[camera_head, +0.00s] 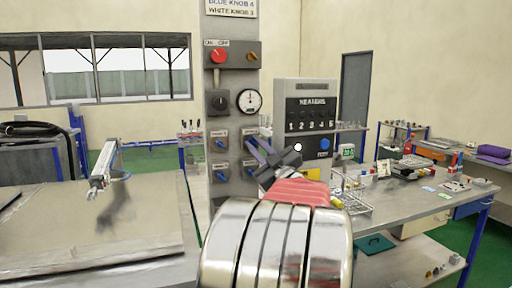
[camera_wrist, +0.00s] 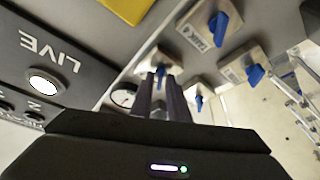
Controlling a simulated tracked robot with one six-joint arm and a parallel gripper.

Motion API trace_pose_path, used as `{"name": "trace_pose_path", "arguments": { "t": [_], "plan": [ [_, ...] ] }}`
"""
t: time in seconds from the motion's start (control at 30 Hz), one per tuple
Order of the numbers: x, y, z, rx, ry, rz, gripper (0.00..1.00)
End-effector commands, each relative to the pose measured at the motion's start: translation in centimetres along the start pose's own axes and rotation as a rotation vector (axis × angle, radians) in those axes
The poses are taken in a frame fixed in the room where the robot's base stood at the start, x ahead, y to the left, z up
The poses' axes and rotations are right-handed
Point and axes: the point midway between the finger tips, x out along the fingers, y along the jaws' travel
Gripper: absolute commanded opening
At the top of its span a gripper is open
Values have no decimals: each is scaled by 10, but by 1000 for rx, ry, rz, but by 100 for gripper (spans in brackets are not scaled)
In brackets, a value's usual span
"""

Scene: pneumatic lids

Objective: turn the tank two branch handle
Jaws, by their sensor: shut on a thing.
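The branch handles are small blue levers on pale plates, two above two, on a grey upright panel (camera_head: 213,127) in the head view. My gripper (camera_head: 254,146) reaches the upper right blue handle (camera_head: 247,139), partly hidden by the fingers. In the wrist view, turned over, my gripper (camera_wrist: 160,80) is shut on this handle (camera_wrist: 160,71) at the finger ends. The other blue handles (camera_wrist: 219,28), (camera_wrist: 255,74) and (camera_wrist: 198,102) are free of the fingers. I cannot tell which handle is tank two.
A round gauge (camera_head: 249,100) and a red knob (camera_head: 218,55) are higher on the panel. A grey heaters box (camera_head: 306,92) stands close to the right of my gripper. A wire rack (camera_head: 356,205) stands on the bench at right.

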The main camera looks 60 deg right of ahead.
Motion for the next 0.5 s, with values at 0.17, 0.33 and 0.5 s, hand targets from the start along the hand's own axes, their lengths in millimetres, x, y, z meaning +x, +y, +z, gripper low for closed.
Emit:
{"name": "trace_pose_path", "arguments": {
  "t": [0.17, 0.33, 0.5],
  "plan": [
    [-1, -1, 4, -112, -7, -51, 0],
    [-1, -2, 4, -182, -7, -83, 0],
    [-1, -2, 4, -215, -6, -97, 0]
  ]
}}
